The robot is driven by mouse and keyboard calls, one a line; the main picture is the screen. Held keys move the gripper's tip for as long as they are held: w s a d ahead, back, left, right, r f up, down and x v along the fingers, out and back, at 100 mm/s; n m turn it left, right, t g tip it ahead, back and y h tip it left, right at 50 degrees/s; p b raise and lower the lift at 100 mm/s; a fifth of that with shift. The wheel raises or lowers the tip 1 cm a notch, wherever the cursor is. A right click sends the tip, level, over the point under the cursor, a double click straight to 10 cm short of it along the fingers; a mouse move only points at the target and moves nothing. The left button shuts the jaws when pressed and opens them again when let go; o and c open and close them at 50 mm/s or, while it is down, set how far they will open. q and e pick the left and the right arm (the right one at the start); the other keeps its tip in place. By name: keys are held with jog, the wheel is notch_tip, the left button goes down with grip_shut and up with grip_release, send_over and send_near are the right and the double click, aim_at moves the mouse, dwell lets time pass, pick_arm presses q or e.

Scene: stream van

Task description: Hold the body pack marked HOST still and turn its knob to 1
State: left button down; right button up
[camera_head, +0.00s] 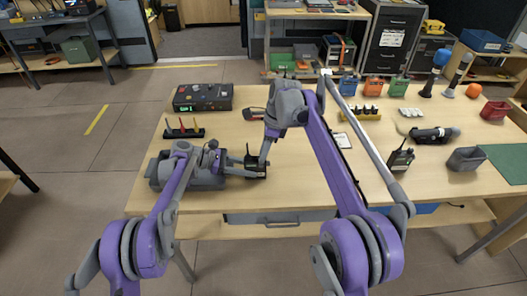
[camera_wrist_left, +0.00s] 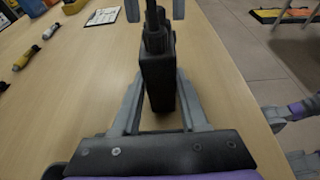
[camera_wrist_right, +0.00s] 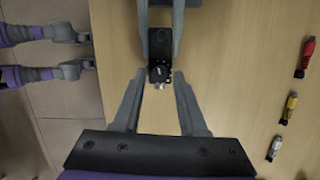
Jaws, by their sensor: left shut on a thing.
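The body pack (camera_head: 256,166) is a small black box held just above the wooden table, near its front edge. In the left wrist view, the pack (camera_wrist_left: 158,75) sits between the fingers of my left gripper (camera_wrist_left: 162,80), which is shut on it. In the right wrist view, the pack (camera_wrist_right: 162,40) has a round dark knob (camera_wrist_right: 160,72) at its near end. My right gripper (camera_wrist_right: 160,76) is open, its fingertips on both sides of the knob with a gap on each side. I cannot read a HOST mark or the knob's setting.
A rack with red, yellow and white pieces (camera_head: 184,133) and a black control box (camera_head: 203,97) stand behind my left arm. The table's front edge is close.

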jog(key=shift+a+v, duration=0.25)
jog(key=shift+v, duration=0.7)
jog(key=shift+a+v, duration=0.2)
jog(key=shift+v, duration=0.8)
jog(key=shift+a+v, duration=0.25)
jog(key=shift+v, duration=0.7)
jog(key=shift+w+r, duration=0.1)
jog(key=shift+r, duration=0.1)
pick_arm(q)
jog(key=shift+c, duration=1.8)
grip_release()
